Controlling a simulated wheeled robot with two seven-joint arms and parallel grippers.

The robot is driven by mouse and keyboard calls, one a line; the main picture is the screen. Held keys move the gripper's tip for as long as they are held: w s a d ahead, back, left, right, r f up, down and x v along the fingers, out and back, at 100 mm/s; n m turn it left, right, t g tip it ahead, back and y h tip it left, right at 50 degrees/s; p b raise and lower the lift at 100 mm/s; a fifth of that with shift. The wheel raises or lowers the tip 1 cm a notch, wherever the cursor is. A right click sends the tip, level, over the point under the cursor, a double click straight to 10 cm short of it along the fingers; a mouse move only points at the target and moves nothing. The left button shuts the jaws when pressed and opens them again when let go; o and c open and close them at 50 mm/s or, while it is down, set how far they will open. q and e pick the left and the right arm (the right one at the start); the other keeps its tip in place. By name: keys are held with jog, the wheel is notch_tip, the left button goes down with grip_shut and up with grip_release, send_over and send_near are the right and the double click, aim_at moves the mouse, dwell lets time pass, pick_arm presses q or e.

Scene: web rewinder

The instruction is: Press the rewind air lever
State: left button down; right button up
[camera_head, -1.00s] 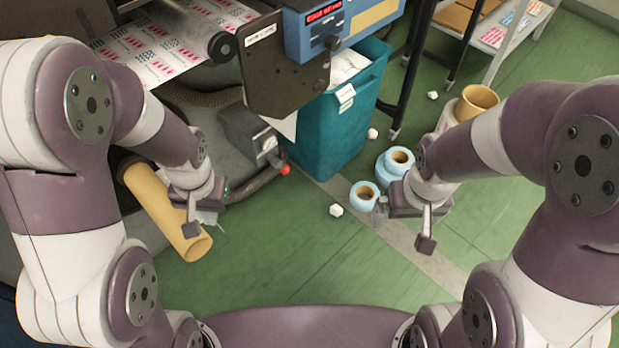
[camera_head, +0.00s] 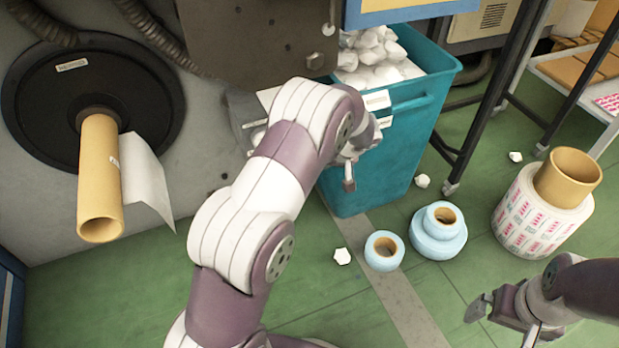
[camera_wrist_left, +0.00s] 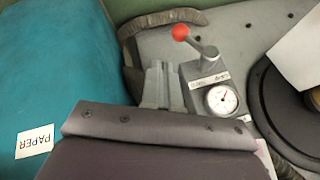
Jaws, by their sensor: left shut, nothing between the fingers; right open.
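The air lever (camera_wrist_left: 196,42) shows in the left wrist view. It is a short metal rod with a red ball at its end, tilted up-left from a grey valve box (camera_wrist_left: 203,80) with a round gauge (camera_wrist_left: 221,99). My left gripper (camera_wrist_left: 160,84) is shut and empty, its fingers beside the box, left of it in that view. I cannot tell whether they touch it. In the head view the lever is hidden behind my left arm, and my left gripper (camera_head: 349,178) shows in front of the bin. My right gripper (camera_head: 504,318) is open and empty at the lower right.
A teal paper bin (camera_head: 385,165) full of white scraps stands close to my left gripper. A cardboard core (camera_head: 100,185) sticks out from a black disc at left. Blue rolls (camera_head: 438,232) and a printed roll (camera_head: 535,220) stand on the green floor.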

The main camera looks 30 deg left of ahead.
pick_arm(q)
jog(key=shift+f, duration=0.1)
jog(key=s+a+b+x, duration=0.2)
jog(key=b+x, duration=0.5)
jog(key=x, duration=0.6)
jog(key=shift+w+r+b, duration=0.2)
jog(key=shift+r+b, duration=0.1)
jog(key=shift+r, duration=0.05)
